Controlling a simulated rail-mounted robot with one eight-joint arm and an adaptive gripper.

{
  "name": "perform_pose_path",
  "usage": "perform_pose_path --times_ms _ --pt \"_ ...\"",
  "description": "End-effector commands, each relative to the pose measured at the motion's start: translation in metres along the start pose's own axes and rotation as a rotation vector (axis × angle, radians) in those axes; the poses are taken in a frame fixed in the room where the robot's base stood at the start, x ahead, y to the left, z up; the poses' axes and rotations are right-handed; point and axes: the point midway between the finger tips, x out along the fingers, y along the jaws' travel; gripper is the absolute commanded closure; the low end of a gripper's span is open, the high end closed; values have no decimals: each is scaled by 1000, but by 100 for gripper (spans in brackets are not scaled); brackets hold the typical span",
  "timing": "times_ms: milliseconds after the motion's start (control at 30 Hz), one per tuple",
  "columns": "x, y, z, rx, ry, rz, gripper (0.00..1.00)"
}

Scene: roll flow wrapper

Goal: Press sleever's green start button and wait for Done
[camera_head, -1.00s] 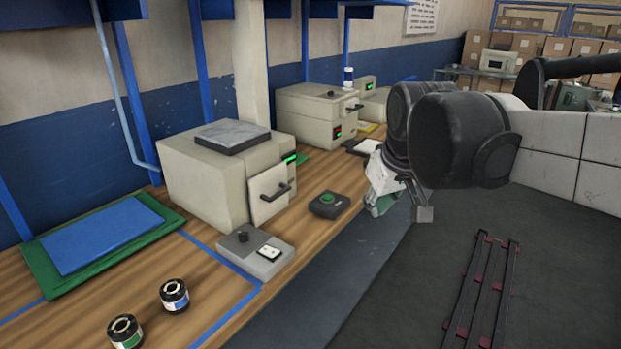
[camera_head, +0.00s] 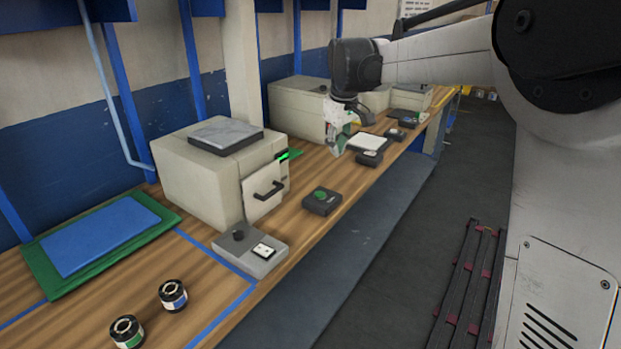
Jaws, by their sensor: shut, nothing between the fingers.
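A black box with a round green button (camera_head: 320,195) sits on the wooden bench in front of the nearest beige machine (camera_head: 205,175). That machine has a front door with a black handle and a small lit green display (camera_head: 283,155), too small to read. No label tells me whether it is the sleever. My gripper (camera_head: 337,153) hangs fingers down over the bench, beyond the green button and apart from it in the picture. It is shut and empty.
A grey control box (camera_head: 250,250) with a black knob stands nearer on the bench. Two small rolls (camera_head: 173,295) and a blue pad on a green mat (camera_head: 100,235) lie at the left. More beige machines (camera_head: 298,105) and small boxes line the bench behind my gripper.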

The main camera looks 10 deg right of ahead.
Motion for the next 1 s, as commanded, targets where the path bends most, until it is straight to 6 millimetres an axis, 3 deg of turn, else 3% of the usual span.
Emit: perform_pose_path --times_ms 100,500,800,1000 --pt "10 12 -21 -35 -25 -15 100" --pt "59 44 -76 -155 -103 -72 100" --pt "95 58 -98 -225 -145 -110 100" --pt "105 60 -103 -243 -155 -119 100"
